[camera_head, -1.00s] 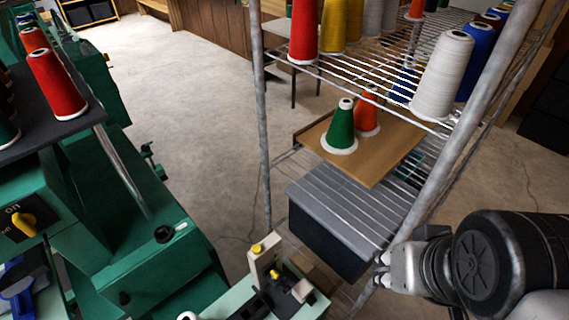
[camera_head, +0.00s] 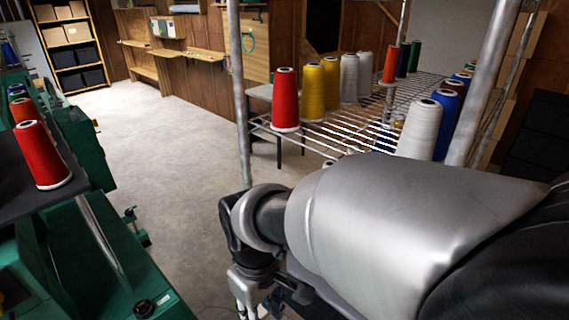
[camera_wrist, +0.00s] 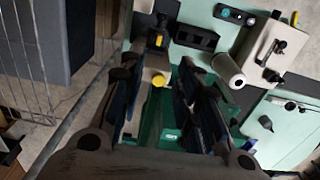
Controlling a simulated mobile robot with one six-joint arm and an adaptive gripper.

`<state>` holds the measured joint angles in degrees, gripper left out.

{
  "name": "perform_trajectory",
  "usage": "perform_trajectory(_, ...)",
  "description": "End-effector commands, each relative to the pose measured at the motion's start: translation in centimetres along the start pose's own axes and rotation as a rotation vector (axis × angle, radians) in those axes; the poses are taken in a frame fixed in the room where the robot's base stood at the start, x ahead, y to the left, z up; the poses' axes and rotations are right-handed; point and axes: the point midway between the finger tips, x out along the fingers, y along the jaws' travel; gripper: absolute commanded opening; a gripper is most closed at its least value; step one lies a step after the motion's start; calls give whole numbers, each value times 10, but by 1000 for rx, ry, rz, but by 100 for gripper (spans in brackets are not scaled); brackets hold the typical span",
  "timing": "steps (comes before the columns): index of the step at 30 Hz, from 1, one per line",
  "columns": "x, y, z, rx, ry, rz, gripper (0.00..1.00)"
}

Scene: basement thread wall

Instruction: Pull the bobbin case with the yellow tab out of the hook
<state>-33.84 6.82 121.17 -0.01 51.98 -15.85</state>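My gripper (camera_wrist: 160,68) is open in the wrist view, with its dark fingers on either side of a cream post topped by a round yellow knob (camera_wrist: 158,81). Nothing is visibly held. A small yellow tab (camera_wrist: 159,41) shows on a dark part just beyond the fingertips; it looks like the bobbin case's tab, but the case and hook cannot be made out clearly. The pale green machine bed (camera_wrist: 197,18) lies below. In the head view my arm covers the machine, and only part of my gripper shows at the bottom edge.
A wire shelf (camera_head: 320,135) with several thread cones, including a red one (camera_head: 285,100), stands close to my arm. Green machines (camera_head: 95,255) line the left. The floor (camera_head: 180,150) between is clear.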

Motion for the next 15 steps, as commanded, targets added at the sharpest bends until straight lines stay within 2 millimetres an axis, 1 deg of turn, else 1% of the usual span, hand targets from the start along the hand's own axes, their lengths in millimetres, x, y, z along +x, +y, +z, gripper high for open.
perform_trajectory(1,10,0,1,1,-4,-1,31)
perform_trajectory(5,34,0,2,2,-5,-1,31)
perform_trajectory(15,103,0,2,3,-4,-1,31)
